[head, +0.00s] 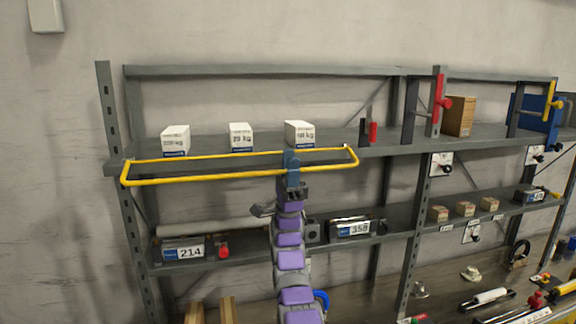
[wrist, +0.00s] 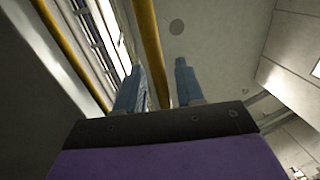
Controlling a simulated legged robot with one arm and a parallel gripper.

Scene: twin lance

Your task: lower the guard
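The guard (head: 200,177) is a yellow tube frame at the front of the upper shelf. It sticks out roughly level from the shelf edge. My gripper (head: 291,158) is at the right part of its front bar, with its blue fingers up across the bar. In the wrist view one yellow bar of the guard (wrist: 148,35) runs between the two fingertips of my gripper (wrist: 157,72), with a gap showing on the right and a smaller one on the left. The fingers are apart, around the bar and not closed on it. Another yellow bar passes further left.
Three white weight-marked boxes (head: 241,137) stand on the upper shelf (head: 215,143) behind the guard. A red handle (head: 440,98) is on a post to the right. The lower shelf (head: 250,245) holds devices labelled 214 (head: 188,252) and 358 (head: 354,229).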

